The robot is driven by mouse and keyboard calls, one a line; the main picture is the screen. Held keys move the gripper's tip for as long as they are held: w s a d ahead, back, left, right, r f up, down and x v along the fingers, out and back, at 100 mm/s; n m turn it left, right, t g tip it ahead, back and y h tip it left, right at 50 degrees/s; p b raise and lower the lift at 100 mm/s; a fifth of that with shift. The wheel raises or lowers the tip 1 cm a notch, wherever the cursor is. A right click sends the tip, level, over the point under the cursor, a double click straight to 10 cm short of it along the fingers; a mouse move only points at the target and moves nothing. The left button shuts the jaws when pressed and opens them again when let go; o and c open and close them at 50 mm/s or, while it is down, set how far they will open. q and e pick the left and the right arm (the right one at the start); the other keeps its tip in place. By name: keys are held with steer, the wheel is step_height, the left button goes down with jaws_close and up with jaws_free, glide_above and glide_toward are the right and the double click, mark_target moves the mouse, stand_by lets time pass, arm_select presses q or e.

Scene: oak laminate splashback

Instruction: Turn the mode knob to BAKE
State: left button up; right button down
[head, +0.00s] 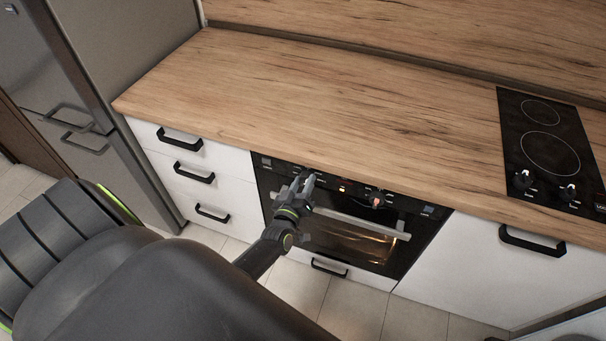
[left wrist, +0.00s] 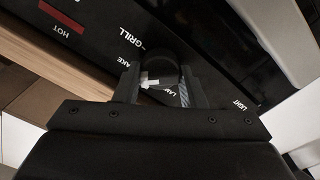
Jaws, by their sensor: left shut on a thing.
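My left gripper (head: 305,178) is at the left part of the black oven control panel (head: 410,208) in the head view. In the left wrist view the gripper (left wrist: 160,92) is shut on the dark mode knob (left wrist: 162,72), with one finger on each side. The knob's white mark shows between the fingers, on the side toward the partly hidden label ending in "AKE" (left wrist: 127,63). I cannot tell whether the mark lines up with it exactly. My right gripper is not in view.
The oven door handle (head: 375,224) runs just below the panel. A second knob (head: 378,199) is to the right. A red HOT light (left wrist: 58,18) shows in the left wrist view. The wooden counter (head: 330,105) above is bare, with a black hob (head: 550,150) at the right.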

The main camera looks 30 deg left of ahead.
arm_select(q)
steer(key=shift+f+m, duration=0.1)
steer(key=shift+m, duration=0.2)
steer(key=o, duration=1)
steer(key=b+v, duration=0.3)
steer(key=v, duration=1.4)
steer(key=shift+s, duration=0.2)
